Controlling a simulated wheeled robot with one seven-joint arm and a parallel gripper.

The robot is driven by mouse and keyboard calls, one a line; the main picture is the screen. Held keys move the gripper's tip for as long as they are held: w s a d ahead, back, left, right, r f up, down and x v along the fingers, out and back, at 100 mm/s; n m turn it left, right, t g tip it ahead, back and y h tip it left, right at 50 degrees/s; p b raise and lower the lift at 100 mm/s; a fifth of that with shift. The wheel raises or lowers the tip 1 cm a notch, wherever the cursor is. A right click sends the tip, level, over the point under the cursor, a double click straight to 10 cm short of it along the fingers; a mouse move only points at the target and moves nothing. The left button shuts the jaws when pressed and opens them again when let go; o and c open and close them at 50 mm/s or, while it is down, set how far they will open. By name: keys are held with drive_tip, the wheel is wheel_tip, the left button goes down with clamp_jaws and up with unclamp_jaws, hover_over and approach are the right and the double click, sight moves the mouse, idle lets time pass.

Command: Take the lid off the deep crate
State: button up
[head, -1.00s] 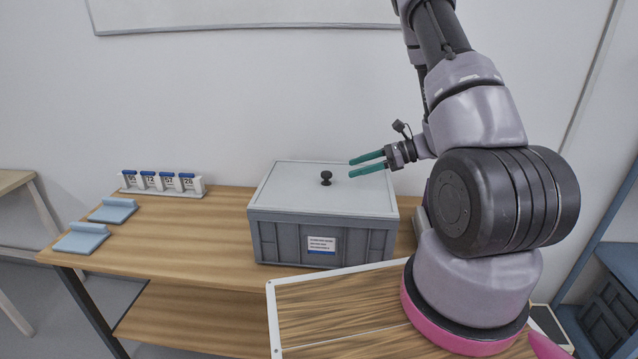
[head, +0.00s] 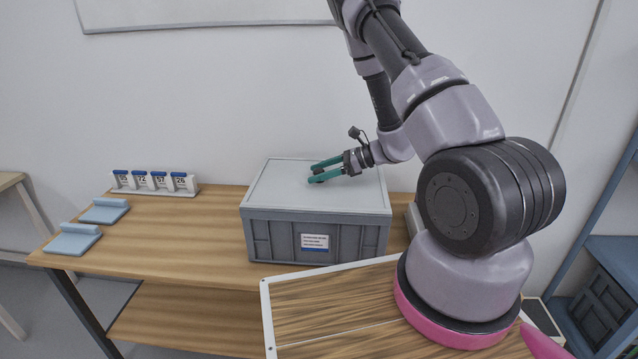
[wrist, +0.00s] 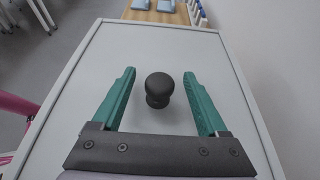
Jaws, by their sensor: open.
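The deep crate (head: 275,240) is grey with a white label and stands on the wooden table. Its flat light-grey lid (head: 354,200) lies on top; the lid also shows in the wrist view (wrist: 160,55). The lid's black round knob (wrist: 159,88) stands upright between my fingers in the wrist view, with a gap on both sides.
Left of the crate are a white rack with several numbered, blue-topped tags (head: 155,182) and two light-blue stands (head: 104,210). Bare table (head: 190,230) lies between them and the crate. A white-edged wooden board (head: 330,310) is in front, a blue shelf (head: 610,250) at right.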

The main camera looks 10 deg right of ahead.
clamp_jaws()
drive_tip(key=shift+r, duration=0.1)
